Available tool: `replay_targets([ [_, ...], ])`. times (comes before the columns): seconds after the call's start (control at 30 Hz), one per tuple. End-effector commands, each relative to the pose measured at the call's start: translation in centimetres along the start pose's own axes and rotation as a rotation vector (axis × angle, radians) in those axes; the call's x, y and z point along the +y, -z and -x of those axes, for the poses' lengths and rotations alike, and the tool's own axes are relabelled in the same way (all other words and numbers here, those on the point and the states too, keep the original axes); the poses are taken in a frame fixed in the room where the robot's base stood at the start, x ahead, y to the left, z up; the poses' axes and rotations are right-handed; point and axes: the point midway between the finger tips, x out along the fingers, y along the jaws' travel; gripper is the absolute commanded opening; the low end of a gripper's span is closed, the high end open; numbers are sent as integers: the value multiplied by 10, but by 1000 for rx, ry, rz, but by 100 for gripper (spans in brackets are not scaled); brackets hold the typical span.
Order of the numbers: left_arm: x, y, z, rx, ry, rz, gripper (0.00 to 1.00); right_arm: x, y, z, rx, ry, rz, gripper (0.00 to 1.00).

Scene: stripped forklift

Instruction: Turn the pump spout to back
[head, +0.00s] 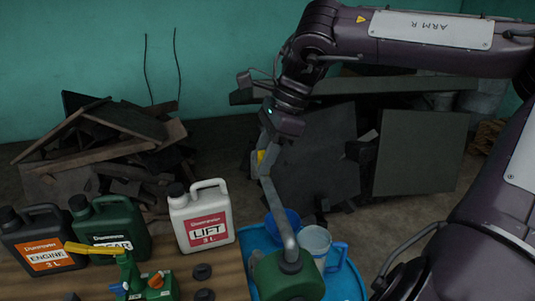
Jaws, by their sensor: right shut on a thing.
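A green round-topped container (287,278) stands at the blue tray, cut off by the bottom edge. A green device (150,286) with a yellow bar (95,249) pointing left and orange knobs stands on the bench at the lower left, apart from my gripper. I cannot tell which of the two is the pump. My left gripper is out of view.
Black ENGINE (40,242), green GEAR (112,226) and white LIFT (203,220) jugs line the wooden bench. The blue tray (348,284) holds a blue funnel-like vessel (283,222) and a pale jug (315,240). Dark caps (202,271) lie nearby. Scrap panels fill the background.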

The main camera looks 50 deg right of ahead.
Motion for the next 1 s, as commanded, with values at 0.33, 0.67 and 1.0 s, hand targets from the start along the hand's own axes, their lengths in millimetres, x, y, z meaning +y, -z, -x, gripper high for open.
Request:
replay_targets([
  [0.33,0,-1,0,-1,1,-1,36,1,-2,-1,-5,-2,10,54],
  [0.67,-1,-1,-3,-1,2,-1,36,0,0,5,0,2,5,54],
  [1.0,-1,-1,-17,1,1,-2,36,-1,-2,59,2,2,6,54],
])
